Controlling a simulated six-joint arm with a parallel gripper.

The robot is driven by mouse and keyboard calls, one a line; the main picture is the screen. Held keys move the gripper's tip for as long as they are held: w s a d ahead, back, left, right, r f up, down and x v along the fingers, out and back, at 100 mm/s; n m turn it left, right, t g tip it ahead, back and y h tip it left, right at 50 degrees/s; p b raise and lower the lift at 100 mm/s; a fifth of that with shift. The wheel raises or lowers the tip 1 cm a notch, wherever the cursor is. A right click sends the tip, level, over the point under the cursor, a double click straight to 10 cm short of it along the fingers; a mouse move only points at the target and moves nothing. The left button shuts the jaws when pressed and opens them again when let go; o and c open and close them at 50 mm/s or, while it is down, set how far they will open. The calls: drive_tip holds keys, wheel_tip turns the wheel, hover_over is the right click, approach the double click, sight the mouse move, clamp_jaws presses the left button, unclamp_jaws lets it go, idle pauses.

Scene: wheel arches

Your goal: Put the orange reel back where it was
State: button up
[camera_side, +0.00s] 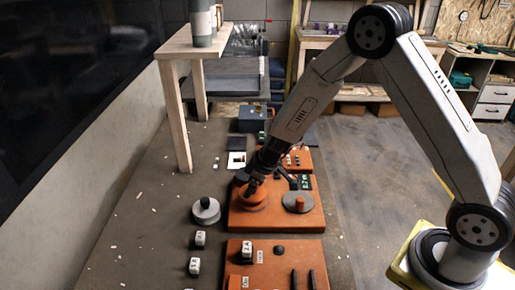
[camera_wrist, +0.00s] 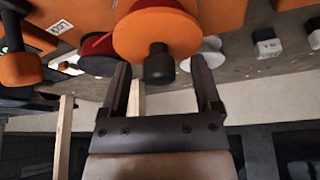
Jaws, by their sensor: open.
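The orange reel (camera_side: 252,203) is at the left part of an orange board (camera_side: 275,222) in the side view. In the wrist view the reel (camera_wrist: 155,32) shows as a wide orange disc with a black knob (camera_wrist: 158,66). My gripper (camera_side: 252,186) is at the reel's top in the side view. In the wrist view my gripper (camera_wrist: 160,63) is open, with one finger on each side of the knob and gaps visible between. Whether the reel rests flat on the board is hard to tell.
A grey reel with a black knob (camera_side: 206,212) stands left of the board. White blocks (camera_side: 200,239) stand nearer, beside another orange board (camera_side: 275,262). A wooden table (camera_side: 181,120) rises at the back left.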

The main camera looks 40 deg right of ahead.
clamp_jaws()
drive_tip(key=shift+r, duration=0.15)
idle(0.4)
drive_tip(key=shift+r, duration=0.6)
drive_tip(key=s+r, duration=1.1)
drive_tip(key=s, duration=0.3)
drive_tip(key=shift+d+r, duration=0.25)
drive_tip(key=shift+d, duration=0.15)
